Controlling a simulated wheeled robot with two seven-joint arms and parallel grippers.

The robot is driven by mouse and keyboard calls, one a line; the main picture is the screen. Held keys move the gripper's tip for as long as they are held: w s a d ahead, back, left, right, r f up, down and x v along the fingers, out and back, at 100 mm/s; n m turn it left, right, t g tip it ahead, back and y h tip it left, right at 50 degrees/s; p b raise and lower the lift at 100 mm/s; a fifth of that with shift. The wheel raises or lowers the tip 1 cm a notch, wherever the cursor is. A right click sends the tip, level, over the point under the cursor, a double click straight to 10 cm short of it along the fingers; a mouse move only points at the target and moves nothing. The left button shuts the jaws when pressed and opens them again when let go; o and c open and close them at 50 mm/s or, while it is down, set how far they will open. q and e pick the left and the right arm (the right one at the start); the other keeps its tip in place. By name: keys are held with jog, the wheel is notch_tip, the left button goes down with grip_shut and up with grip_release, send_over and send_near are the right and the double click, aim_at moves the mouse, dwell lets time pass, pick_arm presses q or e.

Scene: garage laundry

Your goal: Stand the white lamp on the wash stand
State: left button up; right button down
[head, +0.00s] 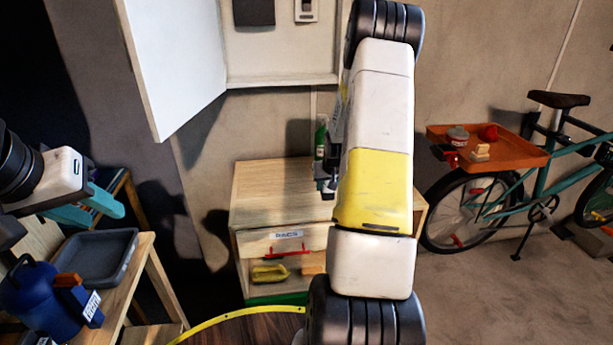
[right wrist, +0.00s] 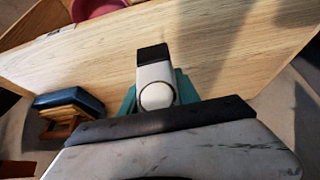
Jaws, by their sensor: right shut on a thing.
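The white lamp (right wrist: 155,88), white with a black end, sits between the teal fingers of my right gripper (right wrist: 157,96) in the right wrist view. The gripper is shut on it, over a pale wooden surface. In the head view my right arm hides the lamp and most of that gripper; only dark parts show at the arm's left edge. A wooden stand (head: 262,195) with a labelled drawer is behind the arm, probably the wash stand. I cannot tell whether the lamp touches its top. My left gripper (head: 100,205), teal-fingered, is at the left, above a grey tray.
A green bottle (head: 320,138) stands at the back of the stand. The right wrist view shows a pink-red bowl (right wrist: 95,8) and a dark blue box-like thing (right wrist: 70,103). An open white cabinet door (head: 170,60) hangs above left. A grey tray (head: 95,257) and blue jug (head: 35,300) are at left.

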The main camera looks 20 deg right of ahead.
jog(key=w+d, duration=0.2)
jog(key=w, duration=0.3)
jog(key=shift+w+d+f, duration=0.2)
jog(key=shift+d+f, duration=0.05)
jog(key=shift+d, duration=0.15)
jog(key=shift+w+d+f, duration=0.1)
jog(key=shift+w+f, duration=0.1)
jog(key=shift+f, duration=1.6)
jog(key=c, duration=0.9)
grip_release()
jog(key=shift+f, duration=0.15)
